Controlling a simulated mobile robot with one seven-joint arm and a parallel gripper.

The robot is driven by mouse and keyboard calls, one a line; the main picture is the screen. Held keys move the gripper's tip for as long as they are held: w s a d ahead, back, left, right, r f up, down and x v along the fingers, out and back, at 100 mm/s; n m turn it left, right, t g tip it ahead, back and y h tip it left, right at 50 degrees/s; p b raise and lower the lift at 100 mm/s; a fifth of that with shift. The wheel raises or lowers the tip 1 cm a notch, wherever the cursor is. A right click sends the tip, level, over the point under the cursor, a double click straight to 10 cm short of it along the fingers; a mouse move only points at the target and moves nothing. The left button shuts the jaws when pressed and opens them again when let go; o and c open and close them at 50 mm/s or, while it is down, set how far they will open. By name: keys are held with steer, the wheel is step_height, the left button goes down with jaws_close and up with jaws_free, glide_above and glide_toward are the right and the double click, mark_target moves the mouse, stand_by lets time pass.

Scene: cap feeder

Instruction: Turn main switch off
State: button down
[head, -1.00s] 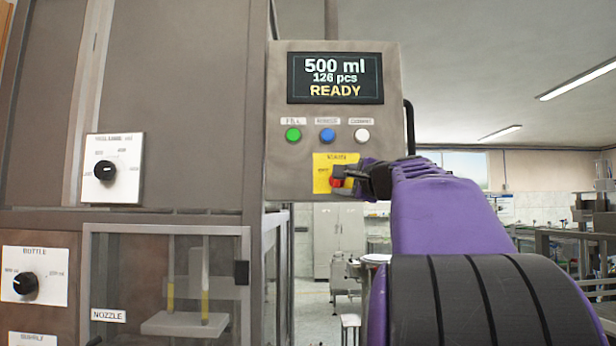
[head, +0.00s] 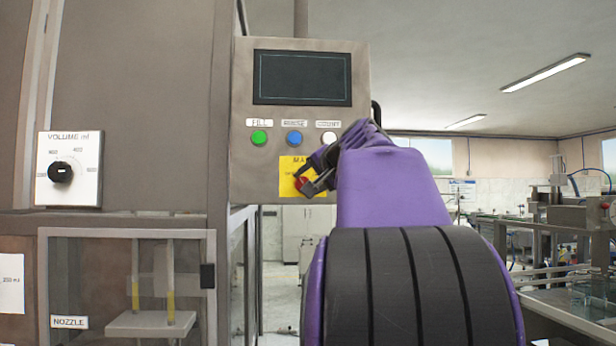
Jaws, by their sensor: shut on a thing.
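The main switch (head: 300,184) is a red rotary knob on a yellow plate (head: 287,165) at the bottom of the grey control panel (head: 245,110). My gripper (head: 306,182) is at the knob with its dark fingers shut on it. The fingers and my purple wrist hide part of the knob and the plate's lettering. The display (head: 302,78) above is dark and blank.
Green (head: 259,138), blue (head: 294,138) and white (head: 329,138) buttons sit in a row just above my gripper. A volume dial (head: 61,173) and a glazed nozzle cabinet (head: 127,233) are to the left. Benches with equipment stand at the right.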

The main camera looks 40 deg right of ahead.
steer(key=shift+r+n+g+p, duration=0.1)
steer(key=shift+n+g+p, duration=0.2)
steer(key=shift+n, duration=0.3)
steer(key=shift+c, duration=1.6)
jaws_free()
